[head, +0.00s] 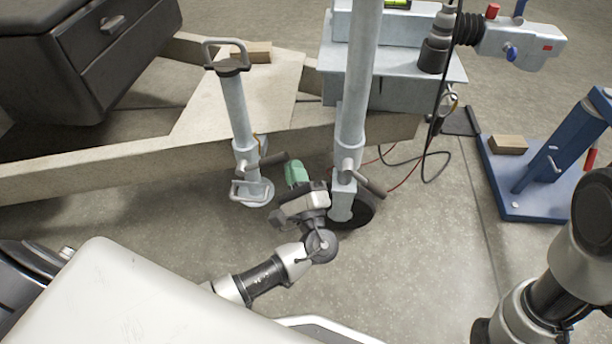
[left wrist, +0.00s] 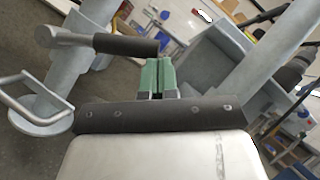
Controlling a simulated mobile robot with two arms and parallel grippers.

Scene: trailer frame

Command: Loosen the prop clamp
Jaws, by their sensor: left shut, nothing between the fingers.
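The grey prop stand (head: 238,115) is upright against the trailer frame, with a round foot and a wire handle low down. Its clamp lever has a dark grip (head: 266,160) pointing right. My left gripper (head: 295,172), with green fingertips, is shut and empty just right of the grip's end. In the left wrist view the dark grip (left wrist: 125,46) lies just left of and beyond the green fingertips (left wrist: 157,75); I cannot tell whether they touch. My right arm shows at the lower right; its gripper is out of view.
The jockey wheel post (head: 352,120), with its own dark-gripped lever (head: 370,186) and black wheel, stands close right of my left gripper. The trailer's beam (head: 110,170) runs behind. A blue stand (head: 530,190) is at right. Cables lie on the floor behind the wheel.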

